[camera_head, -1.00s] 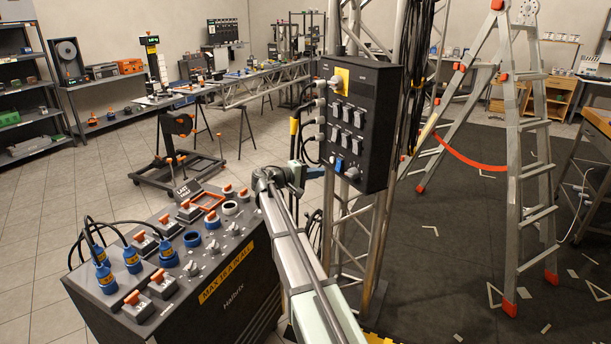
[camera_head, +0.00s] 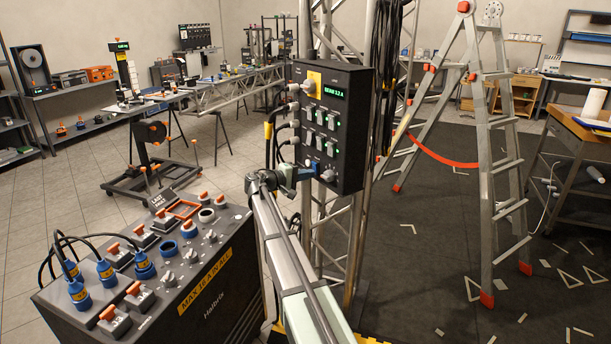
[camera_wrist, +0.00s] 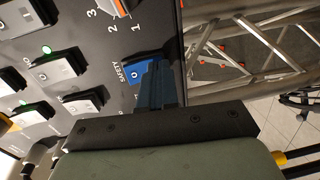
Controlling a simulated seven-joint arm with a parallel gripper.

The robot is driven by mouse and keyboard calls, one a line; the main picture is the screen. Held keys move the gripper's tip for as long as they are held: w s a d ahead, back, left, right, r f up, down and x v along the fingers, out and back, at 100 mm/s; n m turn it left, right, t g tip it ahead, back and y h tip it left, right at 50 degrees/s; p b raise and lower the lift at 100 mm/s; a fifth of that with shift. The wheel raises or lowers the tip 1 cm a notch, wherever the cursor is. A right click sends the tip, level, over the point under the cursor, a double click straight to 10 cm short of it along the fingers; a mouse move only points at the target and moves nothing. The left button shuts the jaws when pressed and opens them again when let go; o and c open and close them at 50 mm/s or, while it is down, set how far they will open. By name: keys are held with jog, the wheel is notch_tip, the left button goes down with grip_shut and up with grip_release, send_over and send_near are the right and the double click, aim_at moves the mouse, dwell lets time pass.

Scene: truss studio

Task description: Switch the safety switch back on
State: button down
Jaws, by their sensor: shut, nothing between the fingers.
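The safety switch (camera_wrist: 134,73) is a blue rocker beside the word SAFETY on a black wall-type panel (camera_head: 351,130). It is partly hidden by my fingers in the wrist view. In the head view the blue patch of the switch (camera_head: 315,164) shows low on the panel. My gripper (camera_wrist: 156,70) is shut with nothing between its blue fingers. Its tips are at or very close to the switch; I cannot tell whether they touch. The panel's display (camera_head: 333,92) is lit green with a beam and current reading, and green lamps glow by the white rockers.
A rotary knob (camera_wrist: 120,6) sits beside the safety switch. Cables plug into the panel's left side. The panel hangs on a metal truss (camera_head: 330,215). A dark console (camera_head: 170,270) with blue plugs stands at lower left, and a stepladder (camera_head: 500,150) at right.

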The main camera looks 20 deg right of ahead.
jog(key=f+v, duration=0.3)
jog(key=v, duration=1)
jog(key=shift+a, duration=0.5)
jog(key=shift+s+f, duration=0.1)
